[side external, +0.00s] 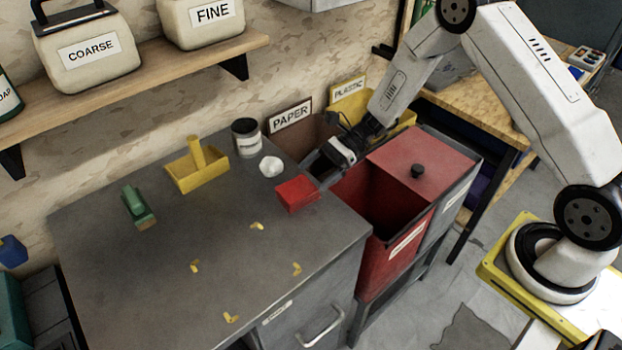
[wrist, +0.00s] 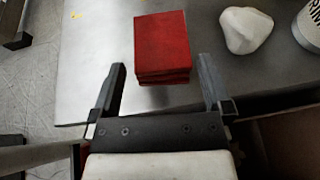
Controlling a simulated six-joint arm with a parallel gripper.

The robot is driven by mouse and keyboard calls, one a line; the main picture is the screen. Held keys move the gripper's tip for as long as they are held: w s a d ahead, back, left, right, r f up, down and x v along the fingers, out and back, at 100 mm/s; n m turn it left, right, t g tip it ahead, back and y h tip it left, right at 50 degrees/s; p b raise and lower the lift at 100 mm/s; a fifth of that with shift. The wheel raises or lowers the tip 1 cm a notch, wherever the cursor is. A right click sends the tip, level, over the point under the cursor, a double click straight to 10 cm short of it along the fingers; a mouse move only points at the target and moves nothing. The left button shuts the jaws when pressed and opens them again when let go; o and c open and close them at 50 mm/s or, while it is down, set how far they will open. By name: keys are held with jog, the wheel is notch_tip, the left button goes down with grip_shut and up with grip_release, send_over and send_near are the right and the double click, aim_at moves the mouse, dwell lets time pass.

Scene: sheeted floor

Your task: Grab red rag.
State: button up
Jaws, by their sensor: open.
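The red rag (side external: 297,194) is a folded, block-like square lying on the grey cabinet top near its right edge. In the wrist view the red rag (wrist: 162,46) lies just ahead of the fingertips, roughly centred between them. My gripper (side external: 318,172) is open and empty, just right of the rag. In the wrist view my gripper (wrist: 160,72) has its two fingers spread wider than the rag, with the rag's near edge close to the level of the tips. I cannot tell the exact height of the fingers above the cabinet top.
A white crumpled lump (side external: 271,166) and a labelled can (side external: 246,137) stand behind the rag. A yellow tray with a handle (side external: 199,170) and a green brush-like tool (side external: 138,207) are farther left. An open red bin (side external: 400,252) adjoins the cabinet's right side. The cabinet's front is mostly clear.

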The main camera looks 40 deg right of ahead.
aim_at(297, 188)
jog(key=shift+x, duration=2.65)
jog(key=shift+f, duration=0.1)
jog(key=shift+d, duration=0.1)
jog(key=c, duration=0.9)
jog(key=shift+r, duration=0.25)
jog(key=shift+r, duration=0.95)
jog(key=s+d+r, duration=0.1)
jog(key=s+r, duration=0.2)
jog(key=s, duration=0.1)
jog(key=s+d+r, duration=0.1)
jog(key=s+r, duration=0.3)
jog(key=s, duration=0.1)
jog(key=s+d+r, duration=0.1)
jog(key=s+r, duration=0.2)
jog(key=s, duration=0.1)
jog(key=shift+s+r, duration=0.35)
